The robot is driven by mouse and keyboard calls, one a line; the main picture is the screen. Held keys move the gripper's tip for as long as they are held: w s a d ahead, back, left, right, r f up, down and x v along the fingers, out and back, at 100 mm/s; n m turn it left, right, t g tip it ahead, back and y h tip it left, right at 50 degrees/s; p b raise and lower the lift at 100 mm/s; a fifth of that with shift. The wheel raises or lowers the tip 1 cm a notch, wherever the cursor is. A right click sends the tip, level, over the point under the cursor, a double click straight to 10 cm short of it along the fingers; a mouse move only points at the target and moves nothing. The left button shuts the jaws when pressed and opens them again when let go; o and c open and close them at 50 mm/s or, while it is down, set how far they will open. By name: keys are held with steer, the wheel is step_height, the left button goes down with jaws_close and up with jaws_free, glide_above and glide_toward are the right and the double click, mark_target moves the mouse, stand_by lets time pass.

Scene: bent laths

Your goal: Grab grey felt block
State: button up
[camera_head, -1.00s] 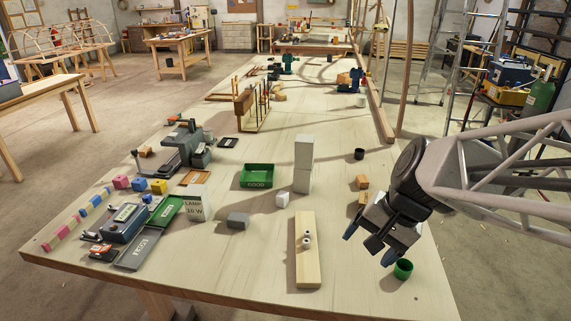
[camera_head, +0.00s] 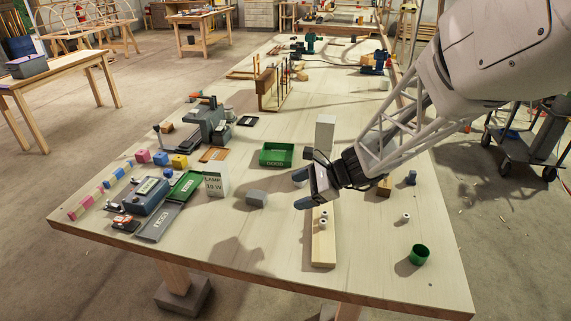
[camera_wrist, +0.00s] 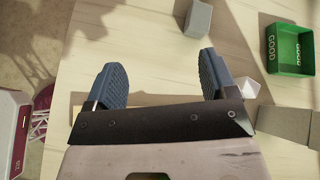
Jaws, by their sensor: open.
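The grey felt block (camera_head: 257,198) lies on the pale table, left of my gripper, with clear table around it. It also shows in the wrist view (camera_wrist: 198,18), at the top, beyond the fingertips and nearer the right finger. My gripper (camera_head: 302,189) is open with nothing between its blue-padded fingers. It points left, above the table near the far end of the wooden plank, and is apart from the block. Both fingers show in the wrist view (camera_wrist: 162,75).
A green GOOD tray (camera_head: 277,153) lies behind the block, and the LAMP 10 W card (camera_head: 215,184) stands to its left. A pale tall block (camera_head: 325,132) stands behind my gripper. The wooden plank (camera_head: 323,245) and green cup (camera_head: 419,254) are nearer. Table in front of the block is clear.

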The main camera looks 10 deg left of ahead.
mark_target(255, 194)
steer(key=w+a+f+m, duration=0.1)
steer(key=w+a+f, duration=0.1)
steer(key=w+a+f+m+y, duration=0.1)
steer(key=w+a+f+m, duration=0.1)
steer(key=a+f, duration=0.1)
steer(key=w+a+f+m+t+y, duration=0.1)
steer(key=w+a+f+m, duration=0.1)
steer(key=w+a+f, duration=0.1)
steer(key=shift+a+f, duration=0.1)
steer(key=shift+x, duration=1.3)
steer(key=shift+a, duration=0.1)
steer(key=shift+x, duration=2.5)
steer(key=c, duration=1)
steer(key=shift+r, duration=0.25)
